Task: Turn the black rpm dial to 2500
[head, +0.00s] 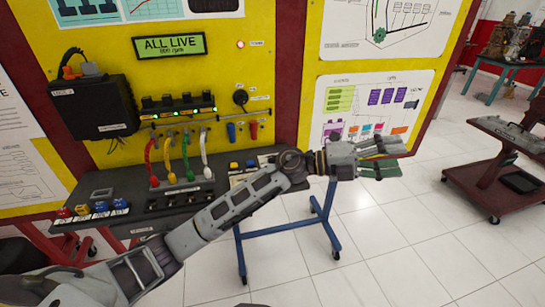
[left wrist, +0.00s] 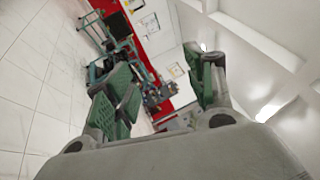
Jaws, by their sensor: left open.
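The black rpm dial (head: 240,97) is a small round knob on the yellow engine trainer panel, right of the row of lit coils. A green display (head: 169,45) above reads "ALL LIVE" with a small rpm figure, which looks like 800. My left arm crosses in front of the bench. My left gripper (head: 391,158) is to the right of and below the dial, well apart from it, and points right in front of the white chart. In the left wrist view its green-padded fingers (left wrist: 165,85) are spread with nothing between them. My right gripper is not in view.
Red, green and white cables (head: 187,155) hang below the coils, with blue and red plugs (head: 242,131) near the dial. A black shelf (head: 110,198) juts out below. A blue stand (head: 320,215) and a brown cart (head: 488,175) are at right; floor between is clear.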

